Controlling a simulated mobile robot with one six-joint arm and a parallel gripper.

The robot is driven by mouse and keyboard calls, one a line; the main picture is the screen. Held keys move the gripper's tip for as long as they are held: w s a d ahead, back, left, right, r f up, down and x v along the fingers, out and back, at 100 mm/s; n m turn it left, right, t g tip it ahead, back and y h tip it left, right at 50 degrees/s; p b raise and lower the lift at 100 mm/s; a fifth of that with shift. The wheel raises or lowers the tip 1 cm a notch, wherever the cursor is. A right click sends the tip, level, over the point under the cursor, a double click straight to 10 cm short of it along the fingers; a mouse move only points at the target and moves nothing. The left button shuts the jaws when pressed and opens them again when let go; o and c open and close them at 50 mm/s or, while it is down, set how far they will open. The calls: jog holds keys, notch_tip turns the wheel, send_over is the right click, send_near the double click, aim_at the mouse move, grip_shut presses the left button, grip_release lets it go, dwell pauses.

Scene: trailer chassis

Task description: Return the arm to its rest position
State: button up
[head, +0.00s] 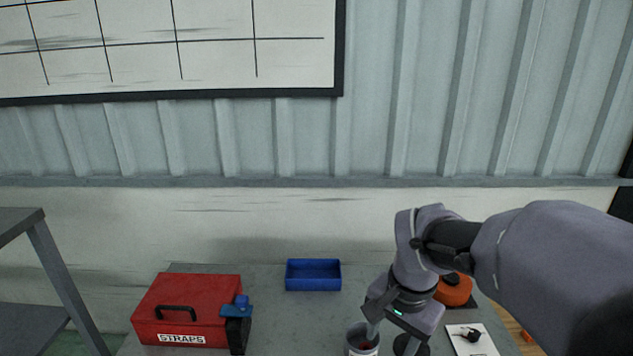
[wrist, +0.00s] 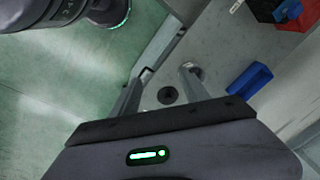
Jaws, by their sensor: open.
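My arm reaches in from the right in the head view and points down over the bench. My gripper (head: 388,337) is low over the bench's front part, beside a grey cup (head: 362,347) with something red in it. One finger overlaps the cup in this view; I cannot tell whether they touch. In the wrist view my gripper (wrist: 167,71) has its two fingers spread apart with nothing held between them. A dark round disc (wrist: 167,95) shows on the bench between the fingers.
A blue tray (head: 313,276) stands at the back of the bench. A red STRAPS box (head: 190,300) is at left with a blue-and-black item (head: 238,312) at its corner. An orange object (head: 454,291) and a white sheet (head: 480,345) with a black item lie right. Bench between box and cup is clear.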

jog(key=s+a+f+n+t+b, duration=0.1)
jog(key=s+f+t+b, duration=0.1)
jog(key=s+f+b, duration=0.2)
jog(key=s+a+f+n+t+y+b, duration=0.1)
jog(key=s+f+b, duration=0.4)
jog(key=s+b, duration=0.5)
jog(key=shift+a+n+t+y, duration=0.3)
jog(key=shift+a+n+t, duration=0.2)
jog(key=shift+n+t, duration=0.25)
jog(key=shift+s, duration=0.15)
